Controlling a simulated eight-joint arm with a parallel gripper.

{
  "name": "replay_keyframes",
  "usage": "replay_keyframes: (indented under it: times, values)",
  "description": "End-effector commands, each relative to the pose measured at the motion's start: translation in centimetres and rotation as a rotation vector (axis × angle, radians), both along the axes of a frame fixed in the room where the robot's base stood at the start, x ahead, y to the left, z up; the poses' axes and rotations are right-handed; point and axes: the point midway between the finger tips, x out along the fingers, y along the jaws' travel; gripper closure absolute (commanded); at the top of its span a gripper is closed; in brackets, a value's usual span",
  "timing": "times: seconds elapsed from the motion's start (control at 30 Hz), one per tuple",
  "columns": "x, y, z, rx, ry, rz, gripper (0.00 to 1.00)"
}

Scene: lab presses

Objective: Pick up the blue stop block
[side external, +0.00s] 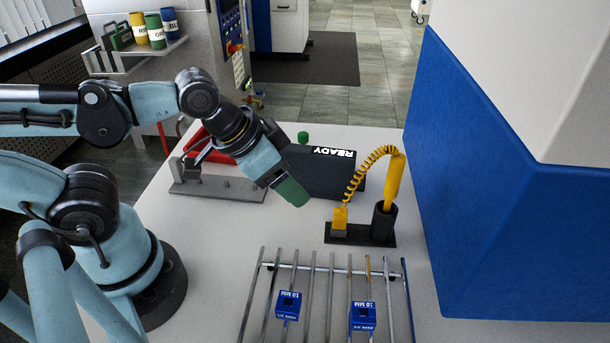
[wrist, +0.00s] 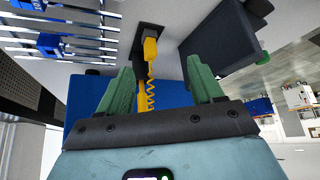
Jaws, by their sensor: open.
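Two blue stop blocks sit on the metal rods of a rack: one at the left (side external: 288,306) and one at the right (side external: 362,317). Both carry white lettering that seems to read "10 MM". In the wrist view, blue blocks show at the upper left, one whole (wrist: 48,43) and one cut by the top edge (wrist: 30,5). My gripper (side external: 292,192) has green fingers and is above the table, behind the rack and apart from both blocks. In the wrist view its fingers (wrist: 160,75) are spread with nothing held between them.
The rack (side external: 312,268) has several parallel rods. Behind it stand a yellow coiled-cord device (side external: 395,180) on a dark base and a black box (side external: 322,175) reading "READY". A large blue and white machine (side external: 510,190) bounds the right. A grey fixture (side external: 215,188) lies left.

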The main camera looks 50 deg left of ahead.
Motion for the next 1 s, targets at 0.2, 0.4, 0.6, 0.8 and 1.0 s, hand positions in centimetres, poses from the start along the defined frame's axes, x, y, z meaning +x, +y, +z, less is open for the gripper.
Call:
replay_keyframes:
  times: [0.2, 0.4, 0.6, 0.8, 1.0]
  values:
    - [-5.4, -6.6, -1.7, 0.036, 0.078, -0.328, 0.34]
    - [-9.4, -9.2, -2.7, 0.070, 0.123, -0.526, 0.34]
    - [-10.7, -9.9, -3.1, 0.084, 0.138, -0.589, 0.34]
    - [-10.4, -10.3, -4.0, 0.084, 0.138, -0.589, 0.34]
    - [-10.2, -10.5, -4.8, 0.083, 0.139, -0.588, 0.34]
